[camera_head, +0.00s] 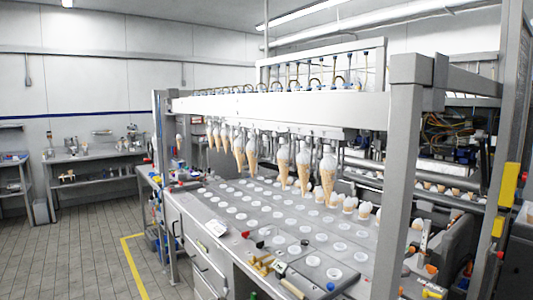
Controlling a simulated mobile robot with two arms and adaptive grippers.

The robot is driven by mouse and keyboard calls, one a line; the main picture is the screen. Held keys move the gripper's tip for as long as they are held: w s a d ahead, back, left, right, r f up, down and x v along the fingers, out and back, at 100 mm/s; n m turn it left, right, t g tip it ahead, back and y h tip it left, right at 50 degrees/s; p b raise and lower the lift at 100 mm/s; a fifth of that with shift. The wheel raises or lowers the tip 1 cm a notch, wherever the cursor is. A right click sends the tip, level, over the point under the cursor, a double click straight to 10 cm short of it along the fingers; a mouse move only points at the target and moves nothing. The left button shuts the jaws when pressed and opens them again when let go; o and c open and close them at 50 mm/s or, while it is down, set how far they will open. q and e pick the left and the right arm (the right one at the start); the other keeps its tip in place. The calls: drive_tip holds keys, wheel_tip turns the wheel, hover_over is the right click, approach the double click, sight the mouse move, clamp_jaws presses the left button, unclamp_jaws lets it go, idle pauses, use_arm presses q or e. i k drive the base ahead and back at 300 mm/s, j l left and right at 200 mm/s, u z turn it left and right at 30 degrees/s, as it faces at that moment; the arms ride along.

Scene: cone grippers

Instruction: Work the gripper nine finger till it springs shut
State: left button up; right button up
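A row of cone grippers hangs under a long white beam (250,106). Several of them hold filled ice cream cones, tips down, including the nearest cone (328,183), the cone beside it (303,172) and one farther left (251,157). There is a gap in the row of cones near the middle of the beam. The fingers are too small to tell apart, and I cannot make out which gripper is number nine or whether its finger is open. Neither of my own grippers is in view.
A metal deck (262,218) with rows of round holes lies under the cones. Small tools (265,264) lie at its front corner. A thick grey post (401,170) stands at the near right. Floor with a yellow line (134,268) is open at left.

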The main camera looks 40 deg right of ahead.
sight(258, 155)
drive_tip(key=i+j+z, duration=0.1)
drive_tip(key=i+z, duration=0.15)
drive_tip(key=z, duration=0.2)
drive_tip(key=i+j+z, duration=0.2)
drive_tip(key=z, duration=0.2)
drive_tip(key=i+j+z, duration=0.25)
drive_tip(key=z, duration=0.2)
drive_tip(key=i+j+z, duration=0.2)
drive_tip(key=j+z, duration=0.2)
